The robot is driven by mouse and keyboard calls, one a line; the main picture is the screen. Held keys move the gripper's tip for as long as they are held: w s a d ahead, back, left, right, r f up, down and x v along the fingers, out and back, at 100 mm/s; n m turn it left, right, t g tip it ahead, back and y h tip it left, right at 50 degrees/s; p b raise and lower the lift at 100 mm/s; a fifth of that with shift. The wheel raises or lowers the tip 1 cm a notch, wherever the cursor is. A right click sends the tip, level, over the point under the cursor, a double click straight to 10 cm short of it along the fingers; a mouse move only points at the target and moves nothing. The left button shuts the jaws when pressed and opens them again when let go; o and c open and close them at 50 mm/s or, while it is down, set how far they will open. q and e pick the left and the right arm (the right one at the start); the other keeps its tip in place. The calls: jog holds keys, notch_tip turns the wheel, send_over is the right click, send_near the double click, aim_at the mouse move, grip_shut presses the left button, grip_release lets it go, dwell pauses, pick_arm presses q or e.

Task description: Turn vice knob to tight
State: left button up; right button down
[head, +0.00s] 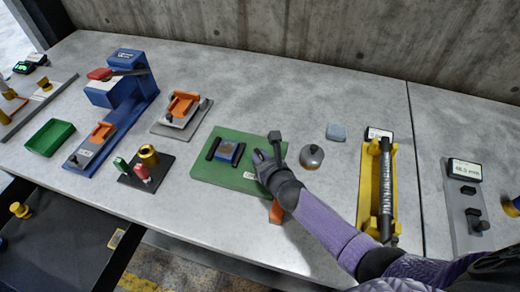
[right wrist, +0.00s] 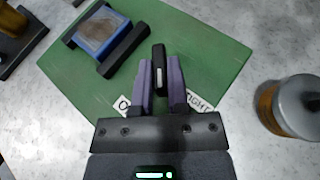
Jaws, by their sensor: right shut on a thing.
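The vice is a green plate (head: 213,170) on the table in the head view, with a blue block (head: 226,152) between two black jaws. The block also shows at upper left in the right wrist view (right wrist: 99,32). The vice knob (right wrist: 158,68) is a black upright bar with a white mark. My right gripper (right wrist: 160,85) is shut on the knob, one purple finger on each side. In the head view my right gripper (head: 266,157) is over the plate's right side. Its body partly covers the labels, one reading roughly "TIGHT" (right wrist: 198,102). My left gripper is not in view.
A grey-topped round container (head: 312,156) stands close right of the plate. A yellow fixture (head: 368,190) with a dark rod is further right. An orange piece (head: 276,211) lies under my right arm. A blue press (head: 120,90) and a green tray (head: 50,137) are left.

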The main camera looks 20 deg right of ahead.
jog(key=shift+d+r+n+g+y+p, duration=0.1)
jog(key=shift+d+n+g+y+p, duration=0.1)
jog(key=shift+n+y, duration=0.3)
jog(key=shift+d+n+g+y+p, duration=0.1)
jog(key=shift+n+y+p, duration=0.05)
jog(key=shift+n+y, duration=0.35)
jog(key=shift+w+n+y, duration=0.1)
jog(key=shift+n+y, duration=0.4)
jog(key=shift+y, duration=0.1)
jog(key=shift+f+n+g+y+b, duration=0.3)
jog(key=shift+n+g+y, duration=0.3)
jog(key=shift+n+y, duration=0.25)
jog(key=n+g+y+b, duration=0.2)
jog(key=n+y+b, duration=0.1)
jog(key=shift+w+d, duration=0.15)
jog(key=shift+n+g+y+b, duration=0.65)
jog(key=shift+n+g+b, duration=0.1)
jog(key=shift+g+b, duration=0.05)
pick_arm(q)
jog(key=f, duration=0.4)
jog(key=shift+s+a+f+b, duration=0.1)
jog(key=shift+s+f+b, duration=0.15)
jog(key=shift+b, duration=0.1)
pick_arm(e)
jog(key=shift+r+n+g, duration=0.15)
jog(key=shift+n+g, duration=0.15)
jog(key=shift+r+y, duration=0.1)
jog(key=shift+y, duration=0.2)
